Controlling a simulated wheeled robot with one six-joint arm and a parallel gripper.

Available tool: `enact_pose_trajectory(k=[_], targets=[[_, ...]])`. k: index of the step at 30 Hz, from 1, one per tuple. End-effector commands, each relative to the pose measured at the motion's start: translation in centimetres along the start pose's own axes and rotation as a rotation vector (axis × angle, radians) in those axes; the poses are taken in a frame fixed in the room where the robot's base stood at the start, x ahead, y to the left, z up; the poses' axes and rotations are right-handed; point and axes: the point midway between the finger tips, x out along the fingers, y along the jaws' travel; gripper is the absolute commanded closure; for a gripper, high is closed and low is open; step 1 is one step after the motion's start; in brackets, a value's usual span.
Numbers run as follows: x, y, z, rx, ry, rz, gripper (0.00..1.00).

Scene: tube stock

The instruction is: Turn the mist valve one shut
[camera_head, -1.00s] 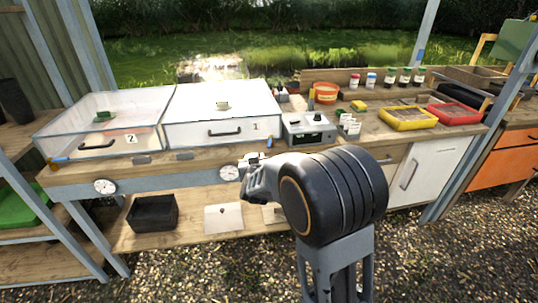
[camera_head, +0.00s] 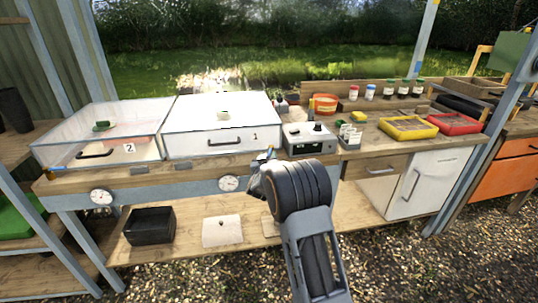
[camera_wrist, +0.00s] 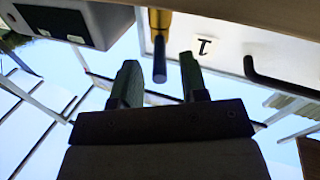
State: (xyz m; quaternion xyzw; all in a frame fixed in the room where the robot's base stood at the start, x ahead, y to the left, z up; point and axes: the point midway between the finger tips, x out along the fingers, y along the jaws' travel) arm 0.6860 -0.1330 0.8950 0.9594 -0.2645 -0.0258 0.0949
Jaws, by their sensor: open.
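Mist valve one shows in the wrist view as a brass body (camera_wrist: 159,20) with a dark blue lever (camera_wrist: 160,62) pointing along the fingers. It sits beside the panel marked 1. My gripper (camera_wrist: 159,66) is open, with one dark finger on each side of the lever's end. I see gaps on both sides, and the lever does not look gripped. In the head view my gripper (camera_head: 258,168) is at the bench's front edge, right of the round gauge (camera_head: 228,183). It hides most of the valve; a small blue bit (camera_head: 269,152) shows above it.
Clear-lidded boxes marked 2 (camera_head: 131,147) and 1 (camera_head: 254,136) stand on the bench. A grey control box (camera_head: 309,139) is just right of my gripper. The bench edge is close above the fingers in the wrist view. A black bin (camera_head: 149,226) sits on the lower shelf.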

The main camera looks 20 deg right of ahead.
Motion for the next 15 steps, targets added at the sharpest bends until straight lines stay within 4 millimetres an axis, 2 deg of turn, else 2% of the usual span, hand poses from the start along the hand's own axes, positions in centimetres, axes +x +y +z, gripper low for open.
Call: enact_pose_trajectory(k=[6,15], targets=[[2.2,0.0,0.0,0.001,0.000,0.001,0.60],[2.9,0.0,0.0,0.001,-0.001,0.000,0.60]])
